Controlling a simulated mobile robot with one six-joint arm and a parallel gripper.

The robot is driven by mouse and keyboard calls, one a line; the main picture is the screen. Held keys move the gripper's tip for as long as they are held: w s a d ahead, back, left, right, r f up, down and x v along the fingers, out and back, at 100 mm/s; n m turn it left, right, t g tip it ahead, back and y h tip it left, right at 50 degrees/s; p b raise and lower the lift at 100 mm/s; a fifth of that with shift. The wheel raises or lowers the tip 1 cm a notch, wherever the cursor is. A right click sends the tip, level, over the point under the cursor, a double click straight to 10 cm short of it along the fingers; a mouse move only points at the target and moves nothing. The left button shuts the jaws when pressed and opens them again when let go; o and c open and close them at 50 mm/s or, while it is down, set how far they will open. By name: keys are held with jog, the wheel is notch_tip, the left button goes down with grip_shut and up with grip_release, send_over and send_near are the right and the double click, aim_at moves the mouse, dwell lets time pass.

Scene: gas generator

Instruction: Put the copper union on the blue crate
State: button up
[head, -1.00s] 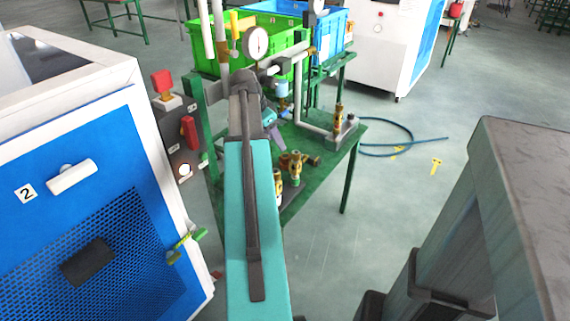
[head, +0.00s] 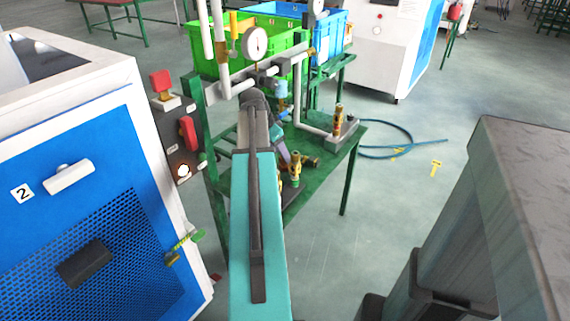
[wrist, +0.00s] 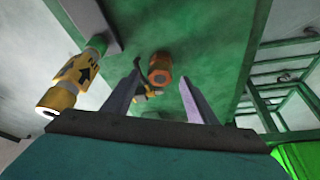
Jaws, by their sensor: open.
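In the wrist view, a copper-orange fitting that looks like the copper union (wrist: 159,70) stands on the green table, its round open end facing the camera. My gripper (wrist: 161,76) is open, and the fitting shows between its two fingers with no visible contact. In the head view, my arm hides most of the gripper, which is low over the green table beside several brass fittings (head: 296,165); I cannot tell which of them is the union. The blue crate (head: 333,44) stands at the back, right of the green crate.
The green table (head: 330,165) carries pipes, a pressure gauge (head: 255,43) and an upright brass valve (head: 338,118). A labelled brass valve (wrist: 76,72) is left of my gripper in the wrist view. The green crate (head: 205,50) and a blue-white cabinet (head: 80,200) are nearby.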

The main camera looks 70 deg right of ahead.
jog(key=shift+b+x, duration=0.4)
jog(key=shift+x, duration=2.2)
jog(key=c, duration=1.3)
jog(key=shift+r, duration=0.15)
